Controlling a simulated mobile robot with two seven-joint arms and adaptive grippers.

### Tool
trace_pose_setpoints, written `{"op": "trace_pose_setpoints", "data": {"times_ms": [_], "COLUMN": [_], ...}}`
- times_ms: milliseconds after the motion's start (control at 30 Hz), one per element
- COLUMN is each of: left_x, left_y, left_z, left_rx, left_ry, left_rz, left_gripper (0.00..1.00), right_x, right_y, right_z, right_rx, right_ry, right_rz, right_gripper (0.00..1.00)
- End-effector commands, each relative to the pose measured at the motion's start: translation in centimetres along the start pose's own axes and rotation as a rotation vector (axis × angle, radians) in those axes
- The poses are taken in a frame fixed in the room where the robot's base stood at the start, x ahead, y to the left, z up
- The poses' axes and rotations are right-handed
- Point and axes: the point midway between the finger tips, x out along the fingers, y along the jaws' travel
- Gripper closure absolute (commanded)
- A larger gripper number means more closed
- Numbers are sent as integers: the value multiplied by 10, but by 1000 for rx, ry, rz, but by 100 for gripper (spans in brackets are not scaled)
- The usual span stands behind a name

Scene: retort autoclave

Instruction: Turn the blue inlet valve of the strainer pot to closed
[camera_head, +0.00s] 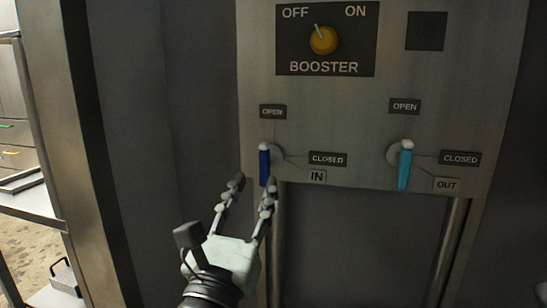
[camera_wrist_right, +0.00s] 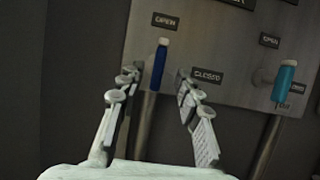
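The dark blue inlet valve handle (camera_head: 264,166) is on the steel panel beside the IN label. It hangs vertically from its pale hub, below the OPEN label and left of the CLOSED label. My right gripper (camera_head: 253,188) is open just below and in front of it. In the right wrist view the blue handle (camera_wrist_right: 155,75) shows between the two spread fingers of the gripper (camera_wrist_right: 156,84); I cannot see either finger touching it. My left gripper is not in view, and I cannot make out the strainer pot.
A light blue OUT valve handle (camera_head: 405,168) also hangs vertically, to the right. The BOOSTER switch (camera_head: 323,40) with its yellow knob is above. Vertical pipes (camera_head: 452,245) run below the panel. A rack (camera_head: 30,205) stands at the far left.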

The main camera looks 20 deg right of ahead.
Motion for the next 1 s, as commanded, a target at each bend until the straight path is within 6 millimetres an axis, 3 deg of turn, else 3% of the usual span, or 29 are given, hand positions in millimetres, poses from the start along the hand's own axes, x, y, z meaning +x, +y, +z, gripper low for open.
{"op": "trace_pose_setpoints", "data": {"times_ms": [433,833,1000], "left_x": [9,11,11], "left_y": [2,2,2], "left_z": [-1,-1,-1], "left_rx": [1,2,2], "left_ry": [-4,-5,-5], "left_rz": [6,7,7], "left_gripper": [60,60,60], "right_x": [65,75,75], "right_y": [-1,0,-1], "right_z": [1,0,0], "right_rx": [-3,-2,-2], "right_ry": [-3,0,0], "right_rz": [-3,-1,-1], "right_gripper": [66,66,85]}}
